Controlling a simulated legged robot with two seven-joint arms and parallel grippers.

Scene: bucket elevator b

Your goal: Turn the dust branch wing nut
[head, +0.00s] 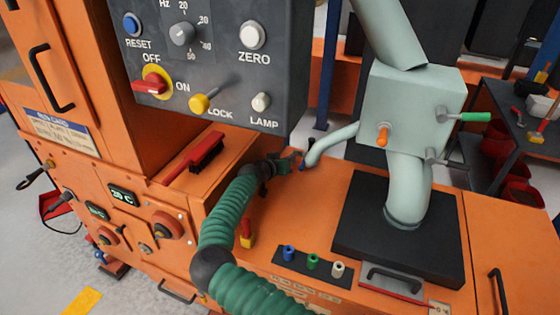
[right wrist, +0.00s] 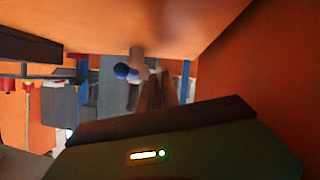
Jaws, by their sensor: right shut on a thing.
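The pale green dust branch (head: 332,142) slopes down and left from the large pale housing, its lower end close above the orange deck. A small blue part, apparently the wing nut (head: 303,167), shows at that end. In the right wrist view, the blue wing nut (right wrist: 124,71) is a rounded piece at the fingertips. My right gripper (head: 295,160), on a green-sleeved arm, is at the branch end and shut on the wing nut; its fingers also show in the right wrist view (right wrist: 157,88). The exact finger contact is too small to see. My left gripper is not in view.
A grey control panel (head: 215,60) overhangs behind my right arm. A red-handled brush (head: 195,157) lies on the ledge to the left. Blue, green and cream plugs sit in a dark strip (head: 312,265) in front. The pale housing (head: 412,105) stands on a black plate at right.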

